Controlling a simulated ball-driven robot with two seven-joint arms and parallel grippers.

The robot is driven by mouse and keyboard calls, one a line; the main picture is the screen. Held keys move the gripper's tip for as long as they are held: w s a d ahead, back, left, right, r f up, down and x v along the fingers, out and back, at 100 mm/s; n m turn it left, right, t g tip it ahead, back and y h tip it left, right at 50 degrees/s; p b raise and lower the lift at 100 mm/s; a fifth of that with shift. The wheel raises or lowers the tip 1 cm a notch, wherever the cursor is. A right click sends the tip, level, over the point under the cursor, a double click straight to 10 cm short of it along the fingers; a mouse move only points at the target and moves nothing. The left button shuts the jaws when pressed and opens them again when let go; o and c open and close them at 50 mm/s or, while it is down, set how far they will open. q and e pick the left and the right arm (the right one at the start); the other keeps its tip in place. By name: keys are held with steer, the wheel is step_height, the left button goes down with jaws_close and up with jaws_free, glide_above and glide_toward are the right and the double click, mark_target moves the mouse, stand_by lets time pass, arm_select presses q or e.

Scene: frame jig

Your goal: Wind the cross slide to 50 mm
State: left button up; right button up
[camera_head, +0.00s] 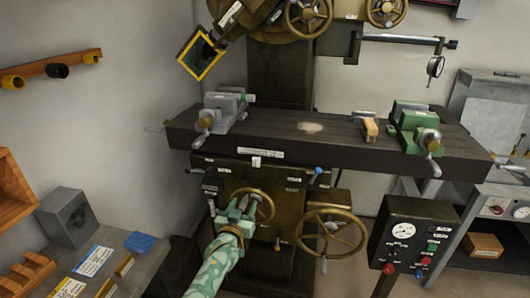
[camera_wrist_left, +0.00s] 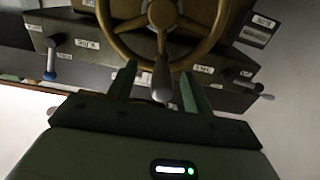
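The brass handwheel (camera_head: 267,206) is on the front of the dark machine knee, below the long table. It fills the top of the left wrist view (camera_wrist_left: 207,48), with a grey crank handle (camera_wrist_left: 162,78) pointing toward me. My left gripper (camera_head: 238,209), green, is in front of the wheel's left side and hides part of it. In the left wrist view its fingers (camera_wrist_left: 159,72) are apart, one on each side of the handle, with gaps showing on both sides. A scale reading cannot be made out. My right gripper is not in view.
A larger brass handwheel (camera_head: 331,232) sits to the right. The slotted table (camera_head: 290,143) overhangs above, bearing a grey vise (camera_head: 222,110) and a green vise (camera_head: 413,122). A control box (camera_head: 409,240) stands at right, a side bench (camera_head: 140,268) at lower left. A blue-knobbed lever (camera_head: 318,171) protrudes nearby.

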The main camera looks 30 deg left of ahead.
arm_select(q)
steer(key=shift+s+p, duration=0.35)
steer(key=p+v, duration=0.4)
steer(key=v, duration=0.3)
steer(key=shift+f, duration=0.1)
